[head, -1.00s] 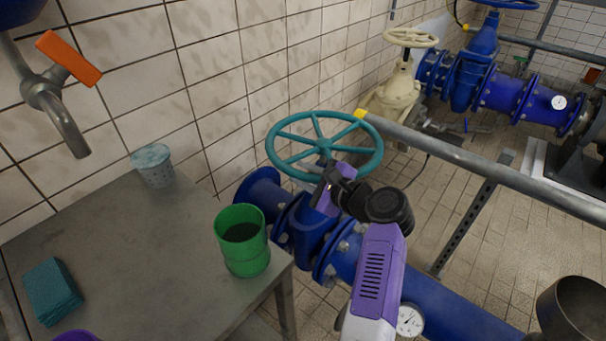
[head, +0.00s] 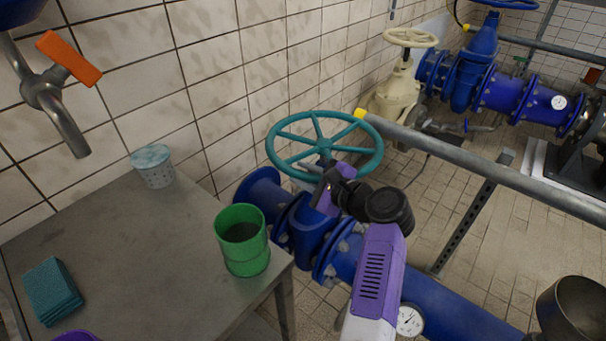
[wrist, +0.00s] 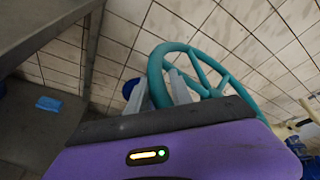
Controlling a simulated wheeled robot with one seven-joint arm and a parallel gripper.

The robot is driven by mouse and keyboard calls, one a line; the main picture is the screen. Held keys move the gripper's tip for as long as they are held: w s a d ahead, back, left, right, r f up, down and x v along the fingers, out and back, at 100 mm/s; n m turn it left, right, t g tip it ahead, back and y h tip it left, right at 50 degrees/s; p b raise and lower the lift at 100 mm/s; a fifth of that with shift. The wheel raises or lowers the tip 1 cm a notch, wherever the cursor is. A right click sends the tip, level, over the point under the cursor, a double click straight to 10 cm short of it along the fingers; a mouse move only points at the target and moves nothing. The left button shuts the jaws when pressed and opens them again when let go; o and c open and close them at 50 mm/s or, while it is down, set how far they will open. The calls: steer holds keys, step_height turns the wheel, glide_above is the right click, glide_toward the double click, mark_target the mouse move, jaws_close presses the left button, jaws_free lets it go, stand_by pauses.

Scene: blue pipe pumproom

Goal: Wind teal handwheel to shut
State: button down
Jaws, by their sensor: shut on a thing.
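The teal handwheel (head: 284,134) lies roughly flat on top of a blue valve (head: 311,228) near the tiled wall, in the middle of the head view. My gripper (head: 324,172) is at the near side of the wheel, reaching up from below right. In the wrist view the teal handwheel (wrist: 157,75) fills the upper middle, and my gripper's fingers (wrist: 168,88) are shut on its rim. In the head view the fingertips are small and partly hidden by my wrist.
A metal table (head: 120,258) stands at left with a green cup (head: 244,258), a teal sponge stack (head: 52,290) and a small pot (head: 153,172). A grey rail (head: 470,160) with a yellow end runs right of the wheel. A cream handwheel (head: 411,37) stands behind.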

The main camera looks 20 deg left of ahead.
mark_target(285, 169)
steer(key=shift+s+f, duration=0.15)
steer(key=shift+f, duration=0.15)
steer(key=shift+a+r+m+t+h+p, duration=0.2)
steer(key=shift+a+m+t+h+p, duration=0.35)
steer(key=shift+a+p, duration=0.5)
steer(key=shift+w+a+m+t+h+p, duration=0.2)
steer(key=shift+a+m+t+h+p, duration=0.25)
steer(key=shift+p, duration=0.65)
steer(key=shift+w+a+m+t+h+p, duration=0.25)
steer(key=shift+a+m+t+h+p, duration=0.2)
steer(key=shift+p, duration=0.2)
steer(key=shift+w+a+m+t+h+p, duration=0.25)
steer(key=shift+a+m+t+p, duration=0.1)
steer(key=shift+a+m+p, duration=0.2)
steer(key=shift+w+a+f+m+t+p, duration=0.15)
steer(key=shift+a+f+m+t+p, duration=0.1)
steer(key=shift+m+t+p, duration=0.1)
steer(key=c, duration=1.2)
jaws_free()
steer(key=shift+o, duration=0.2)
steer(key=shift+a+r, duration=0.1)
steer(key=shift+r, duration=0.1)
